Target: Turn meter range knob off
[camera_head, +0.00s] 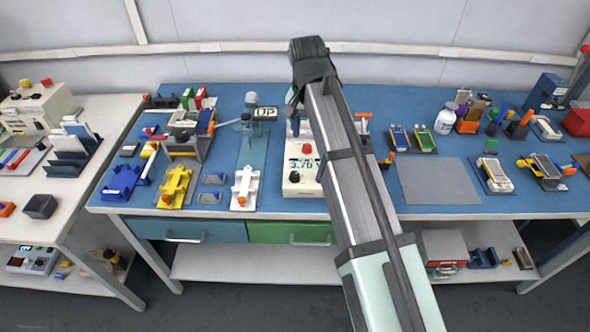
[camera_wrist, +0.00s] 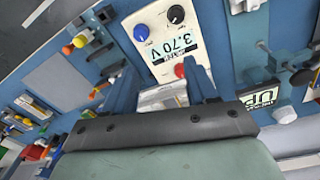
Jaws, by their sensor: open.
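The meter (camera_wrist: 168,40) is a white box with a lit display reading 3.70 V. In the wrist view it has a blue knob (camera_wrist: 141,33) and a black knob (camera_wrist: 176,14) beyond the display, and a red knob (camera_wrist: 180,70) on the near side. In the head view the meter (camera_head: 300,188) stands near the bench's front edge, its right side hidden by my arm. My gripper (camera_wrist: 158,66) is open, with its blue fingers apart at the meter's near end. The red knob shows close to the right finger; I cannot tell whether they touch. Which knob sets the range is unclear.
A blue press stand (camera_head: 252,150) with a small display and a white fixture (camera_head: 245,186) stand left of the meter. A yellow fixture (camera_head: 174,185) is farther left. A bare grey mat (camera_head: 438,181) lies right of my arm. Bottles and tools crowd the back right.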

